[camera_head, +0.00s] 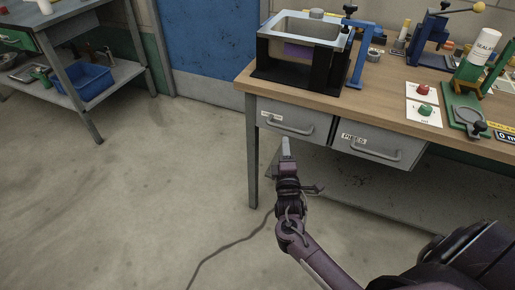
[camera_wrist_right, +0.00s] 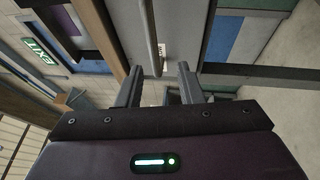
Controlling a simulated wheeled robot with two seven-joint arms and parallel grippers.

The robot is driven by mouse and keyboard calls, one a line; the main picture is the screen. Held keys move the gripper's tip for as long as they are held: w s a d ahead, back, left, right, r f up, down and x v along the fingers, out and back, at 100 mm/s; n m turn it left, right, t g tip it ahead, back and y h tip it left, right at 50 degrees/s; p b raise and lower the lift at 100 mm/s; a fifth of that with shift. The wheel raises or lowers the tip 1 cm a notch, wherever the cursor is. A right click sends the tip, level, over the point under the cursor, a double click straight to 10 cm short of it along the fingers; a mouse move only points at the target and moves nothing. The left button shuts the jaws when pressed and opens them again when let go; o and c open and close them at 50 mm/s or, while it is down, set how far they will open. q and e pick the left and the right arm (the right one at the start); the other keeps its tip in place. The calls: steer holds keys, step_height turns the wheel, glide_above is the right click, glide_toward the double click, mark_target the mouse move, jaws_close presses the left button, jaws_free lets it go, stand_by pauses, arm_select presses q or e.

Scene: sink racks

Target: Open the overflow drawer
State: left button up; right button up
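The bench has two grey drawers, both looking closed. The left drawer (camera_head: 291,119) has a bar handle and a small label too blurred to read. The right drawer (camera_head: 375,144) has a label that seems to read PIECES. My right gripper (camera_head: 286,146) is in front of the left drawer, just below its handle (camera_head: 290,126). In the right wrist view my gripper (camera_wrist_right: 160,80) has its fingers apart with nothing held. The bar handle (camera_wrist_right: 149,35) shows ahead, in line with the gap between the fingertips. I cannot tell whether it touches them. My left gripper is not in view.
A black stand with a metal tray (camera_head: 306,28) is on the bench (camera_head: 385,88) above the left drawer. Red and green buttons, a green fixture and a SEALANT bottle (camera_head: 486,46) are to the right. A bench leg (camera_head: 252,150) stands left of the drawers. The floor at left is clear.

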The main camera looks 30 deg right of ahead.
mark_target(286, 128)
steer(key=x, duration=0.5)
steer(key=r+x, duration=0.1)
steer(key=x, duration=0.2)
steer(key=shift+s+d+b, duration=0.2)
steer(key=shift+b, duration=0.15)
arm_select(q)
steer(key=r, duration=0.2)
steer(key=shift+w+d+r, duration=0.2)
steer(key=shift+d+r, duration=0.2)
arm_select(e)
jaws_close()
